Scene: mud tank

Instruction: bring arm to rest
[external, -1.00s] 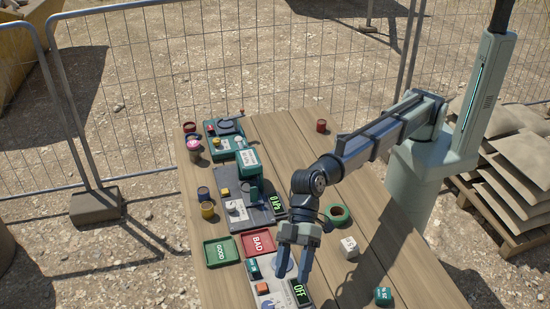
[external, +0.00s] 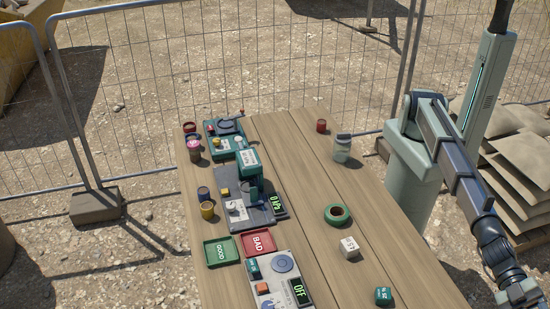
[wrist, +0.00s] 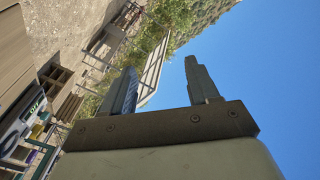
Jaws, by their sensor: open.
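My gripper (external: 526,297) is at the lower right corner of the external view, out past the right edge of the wooden table (external: 330,250), partly cut off by the picture's edge. In the wrist view my gripper (wrist: 165,88) shows two fingers standing apart with nothing between them. It is open and empty. Sky, bushes and sandy ground show beyond the fingers, with part of the table at the far left.
On the table are a green tray (external: 221,251), a red tray (external: 258,244), a device reading OFF (external: 282,281), a teal machine (external: 248,172), a green ring (external: 337,215), a white cube (external: 349,247), a teal block (external: 383,296) and a jar (external: 342,148). Wire fencing stands behind.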

